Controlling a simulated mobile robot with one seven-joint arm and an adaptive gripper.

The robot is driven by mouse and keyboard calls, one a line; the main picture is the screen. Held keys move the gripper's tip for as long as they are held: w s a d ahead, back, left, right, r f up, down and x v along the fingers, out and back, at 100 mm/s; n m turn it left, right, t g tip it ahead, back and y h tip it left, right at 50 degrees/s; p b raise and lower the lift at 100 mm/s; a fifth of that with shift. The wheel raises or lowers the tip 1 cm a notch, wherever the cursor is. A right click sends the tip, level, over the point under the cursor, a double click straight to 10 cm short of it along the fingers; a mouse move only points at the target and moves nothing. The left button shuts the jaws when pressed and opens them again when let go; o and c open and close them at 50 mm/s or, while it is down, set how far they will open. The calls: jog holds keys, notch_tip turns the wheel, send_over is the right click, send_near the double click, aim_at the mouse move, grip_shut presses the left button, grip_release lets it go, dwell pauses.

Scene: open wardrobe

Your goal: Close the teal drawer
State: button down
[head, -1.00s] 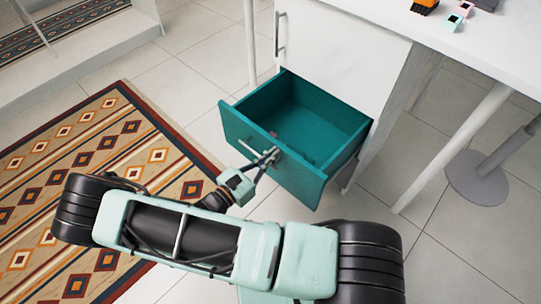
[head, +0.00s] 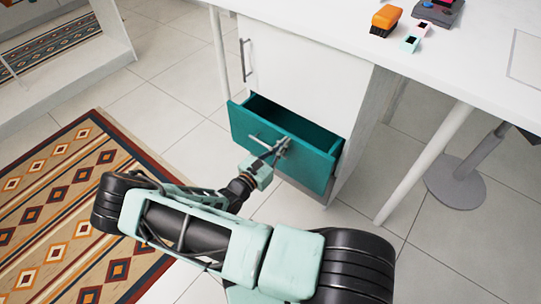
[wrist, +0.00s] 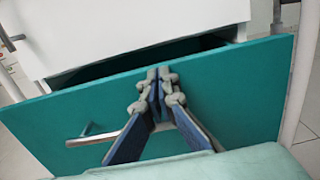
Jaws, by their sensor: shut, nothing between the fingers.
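The teal drawer (head: 300,153) is partly open at the bottom of the white cabinet (head: 305,70). Its front also fills much of the wrist view (wrist: 230,90), with a dark gap above it. A metal bar handle (head: 262,142) is on the drawer front and shows left of my fingers in the wrist view (wrist: 95,138). My gripper (head: 280,148) is shut and empty, with its fingertips at the upper middle of the drawer front. In the wrist view, my gripper (wrist: 158,78) appears to touch the front near its top edge. The exact contact is hidden.
A white table top (head: 440,55) with an orange object (head: 386,19) and small gadgets is above right. A white table leg (head: 425,165) and a grey round stand base (head: 456,182) are right of the cabinet. A patterned rug (head: 60,205) lies at the left.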

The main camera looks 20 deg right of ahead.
jog(key=x, duration=1)
jog(key=shift+p, duration=0.3)
jog(key=shift+w+d+r, duration=0.1)
jog(key=shift+w+r, duration=0.05)
jog(key=p+v, duration=0.2)
jog(key=v, duration=1.2)
